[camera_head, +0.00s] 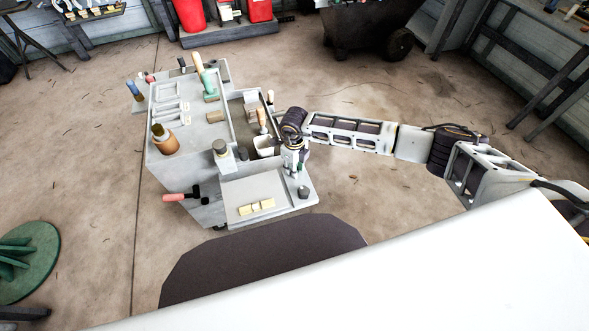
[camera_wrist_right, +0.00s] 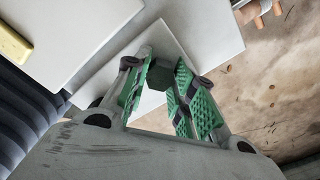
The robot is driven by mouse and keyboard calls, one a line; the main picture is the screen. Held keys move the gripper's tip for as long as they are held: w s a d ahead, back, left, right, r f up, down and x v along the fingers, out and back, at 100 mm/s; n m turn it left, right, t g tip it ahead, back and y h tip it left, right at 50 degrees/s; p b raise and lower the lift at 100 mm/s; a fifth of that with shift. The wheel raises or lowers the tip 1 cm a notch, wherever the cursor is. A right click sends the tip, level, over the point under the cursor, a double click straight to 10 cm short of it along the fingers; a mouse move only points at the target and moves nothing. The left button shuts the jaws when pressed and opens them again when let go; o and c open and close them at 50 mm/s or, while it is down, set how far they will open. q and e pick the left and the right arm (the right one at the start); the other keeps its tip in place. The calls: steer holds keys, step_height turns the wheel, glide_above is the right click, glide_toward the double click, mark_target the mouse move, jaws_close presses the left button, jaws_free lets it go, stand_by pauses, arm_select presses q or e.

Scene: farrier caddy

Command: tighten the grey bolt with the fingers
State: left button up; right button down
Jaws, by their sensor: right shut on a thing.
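My right gripper (camera_head: 296,171) reaches down over the right side of the caddy's low front shelf (camera_head: 236,190). In the right wrist view its green-padded fingers (camera_wrist_right: 160,88) are closed around the grey bolt (camera_wrist_right: 158,74), whose dark, angular head shows between the pads. A pale plate lies behind the bolt; the fingers hide how deep it sits. In the head view a dark grey round piece (camera_head: 303,191) stands on the shelf just below the fingertips; I cannot tell if it is the same bolt. My left gripper is not in view.
A grey-capped bottle (camera_head: 222,153) and a white cup (camera_head: 264,147) stand behind. A pink-handled tool (camera_head: 183,197) sticks out at the caddy's front left. Floor right of the caddy is clear.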

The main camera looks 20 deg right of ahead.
steer(key=c, duration=1.3)
jaws_free()
steer(key=shift+f, duration=0.1)
steer(key=shift+c, duration=0.2)
steer(key=shift+r, duration=0.25)
steer(key=shift+r+p, duration=1.7)
steer(key=shift+r, duration=0.6)
